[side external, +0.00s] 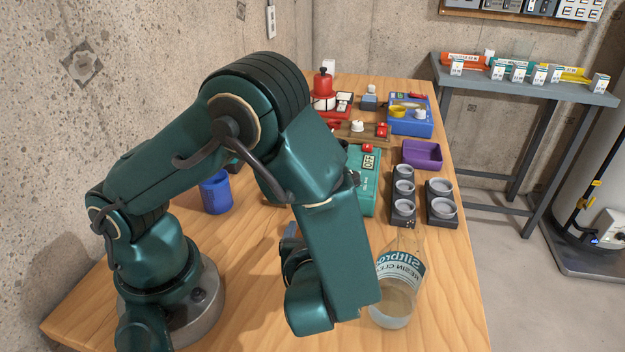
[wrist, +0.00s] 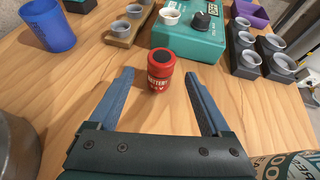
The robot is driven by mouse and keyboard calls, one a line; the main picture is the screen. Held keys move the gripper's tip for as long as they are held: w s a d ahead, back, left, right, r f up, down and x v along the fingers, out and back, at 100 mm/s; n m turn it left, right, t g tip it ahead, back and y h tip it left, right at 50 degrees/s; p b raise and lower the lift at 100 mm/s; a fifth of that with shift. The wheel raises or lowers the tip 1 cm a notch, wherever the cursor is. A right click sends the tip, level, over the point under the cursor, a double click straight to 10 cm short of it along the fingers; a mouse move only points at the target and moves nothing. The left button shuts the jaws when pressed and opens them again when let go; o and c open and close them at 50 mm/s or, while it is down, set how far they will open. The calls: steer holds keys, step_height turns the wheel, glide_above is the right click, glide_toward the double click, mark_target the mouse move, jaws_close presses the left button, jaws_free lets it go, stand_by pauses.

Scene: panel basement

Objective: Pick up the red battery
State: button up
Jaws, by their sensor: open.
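The red battery (wrist: 160,71) is a short upright cylinder with a dark top and the word BATTERY on its side. It stands on the wooden table in the wrist view, a little beyond my fingertips and roughly midway between them. My gripper (wrist: 157,78) is open and empty, with one blue-grey finger on each side. In the side external view my arm covers the battery and most of the gripper; only a bit of a finger shows.
A teal device (wrist: 196,30) stands close behind the battery. A blue cup (side external: 216,192) is at the left. Black holders with grey cups (side external: 403,188) and a resin bottle (side external: 398,285) are at the right. A purple tray (side external: 423,154) lies farther back.

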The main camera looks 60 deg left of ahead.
steer(key=shift+x, duration=2.45)
steer(key=shift+f, duration=0.1)
jaws_close()
